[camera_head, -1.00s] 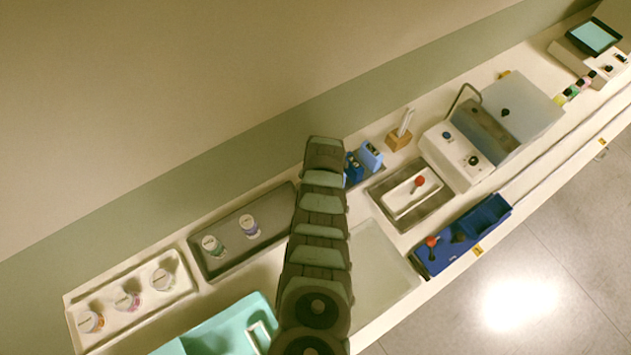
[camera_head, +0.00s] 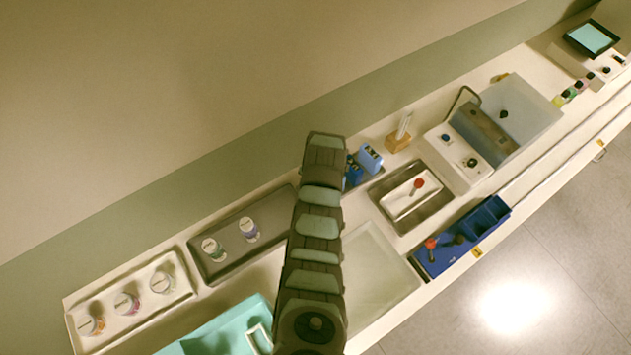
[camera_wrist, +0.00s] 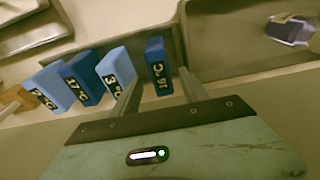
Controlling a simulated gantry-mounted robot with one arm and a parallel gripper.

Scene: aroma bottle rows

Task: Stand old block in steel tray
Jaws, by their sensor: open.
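Several upright blue blocks stand in a row in the wrist view. A dark blue one labelled 16 °C (camera_wrist: 155,58) appears between the fingertips of my open gripper (camera_wrist: 158,76); I see no contact. To its left are a light blue block marked 3 °C (camera_wrist: 116,68), a dark blue block marked 17 °C (camera_wrist: 80,80) and another light blue block (camera_wrist: 44,88) with an unclear label. The head view shows part of the group, with a light blue block (camera_head: 370,157); my arm hides the gripper. A steel-grey tray (camera_head: 440,207) right of them holds a white inner tray.
A dark grey tray (camera_head: 209,279) with two bottles lies left of my arm, near a white tray (camera_head: 78,333) with three bottles. A wooden holder (camera_head: 398,142), a white bath unit (camera_head: 458,172) and a blue bin (camera_head: 483,228) are to the right.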

